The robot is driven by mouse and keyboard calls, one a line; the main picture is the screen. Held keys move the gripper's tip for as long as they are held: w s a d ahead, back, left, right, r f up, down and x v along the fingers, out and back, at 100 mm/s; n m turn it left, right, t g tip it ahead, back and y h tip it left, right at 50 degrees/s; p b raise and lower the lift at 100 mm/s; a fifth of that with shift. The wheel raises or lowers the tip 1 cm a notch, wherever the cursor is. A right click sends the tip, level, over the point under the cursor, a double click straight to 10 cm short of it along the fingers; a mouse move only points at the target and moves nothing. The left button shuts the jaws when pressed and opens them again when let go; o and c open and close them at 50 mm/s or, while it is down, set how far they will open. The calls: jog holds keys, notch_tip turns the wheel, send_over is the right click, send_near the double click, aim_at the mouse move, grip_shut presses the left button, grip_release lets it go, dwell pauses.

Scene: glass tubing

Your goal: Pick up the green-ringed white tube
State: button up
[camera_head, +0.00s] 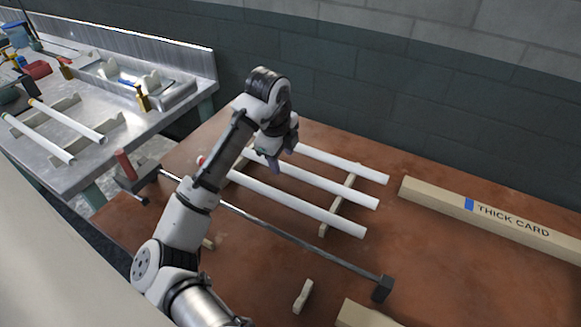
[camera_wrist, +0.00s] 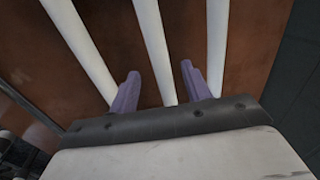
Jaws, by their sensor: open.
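Three white tubes lie side by side on wooden rests on the brown table: a near one (camera_head: 290,202), a middle one (camera_head: 325,183) and a far one (camera_head: 345,163). The near tube has a red end; the left ends of the other two are hidden by my arm, and I see no green ring on them. A white tube with a greenish end (camera_head: 40,140) lies on the metal table at left. My gripper (camera_head: 278,160) is open above the three tubes. In the wrist view its purple fingers (camera_wrist: 160,82) stand either side of the middle tube (camera_wrist: 155,45), apart from it.
A long box marked THICK CARD (camera_head: 490,214) lies at right. A dark metal bar (camera_head: 290,235) with an end block runs along the near side. A wall stands behind.

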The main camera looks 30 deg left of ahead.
jog(key=shift+w+a+f, duration=0.1)
jog(key=shift+w+f, duration=0.05)
jog(key=shift+f, duration=0.6)
jog(key=shift+w+f, duration=0.15)
jog(key=shift+f, duration=0.55)
jog(key=shift+c, duration=0.5)
jog(key=c, duration=0.9)
grip_shut()
jog(key=shift+r, duration=0.15)
